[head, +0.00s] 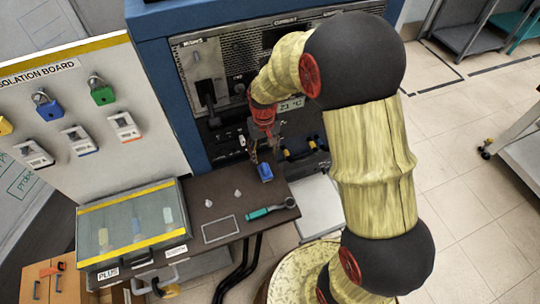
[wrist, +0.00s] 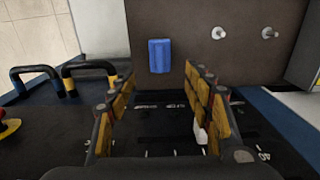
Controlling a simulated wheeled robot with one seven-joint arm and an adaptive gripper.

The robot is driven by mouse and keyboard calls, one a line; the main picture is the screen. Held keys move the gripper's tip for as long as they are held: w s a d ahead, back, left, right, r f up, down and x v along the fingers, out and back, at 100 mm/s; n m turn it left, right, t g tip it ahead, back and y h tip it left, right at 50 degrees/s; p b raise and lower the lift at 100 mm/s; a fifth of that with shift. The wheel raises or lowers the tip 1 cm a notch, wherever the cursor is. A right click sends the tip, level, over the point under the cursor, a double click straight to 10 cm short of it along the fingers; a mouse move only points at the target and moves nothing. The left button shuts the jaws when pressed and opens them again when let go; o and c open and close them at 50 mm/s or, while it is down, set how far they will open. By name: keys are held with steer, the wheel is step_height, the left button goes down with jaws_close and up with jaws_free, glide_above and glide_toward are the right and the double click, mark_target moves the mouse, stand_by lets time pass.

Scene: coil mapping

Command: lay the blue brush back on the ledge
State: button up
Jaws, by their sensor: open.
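The blue brush (head: 265,172) is a small blue block on the dark brown ledge (head: 232,182), near its right end by the blue cabinet. In the wrist view the brush (wrist: 159,56) shows whole against the bare brown ledge (wrist: 190,17). My gripper (head: 263,152) is just above the brush in the head view. In the wrist view my gripper (wrist: 156,82) has its two yellow-padded fingers spread wide with nothing between them. The brush is beyond the fingertips, apart from them. I cannot tell the exact gap.
Two white pegs (wrist: 244,32) stand on the ledge beside the brush. A teal-handled tool (head: 270,208) lies at the ledge's front. A clear-lidded box (head: 132,222) stands left. Black handles with yellow ends (wrist: 62,78) project near my gripper. The control panel (head: 225,80) rises behind.

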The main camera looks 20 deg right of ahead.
steer(key=s+r+t, duration=0.2)
steer(key=s+r, duration=0.4)
steer(key=r, duration=0.5)
steer(key=s+r+t, duration=0.2)
steer(key=s+r, duration=0.5)
steer(key=r, duration=0.5)
steer(key=s+r+t, duration=0.1)
steer(key=s+r, duration=0.2)
steer(key=s, duration=0.6)
steer(key=shift+r+t, duration=0.3)
steer(key=shift+r, duration=0.1)
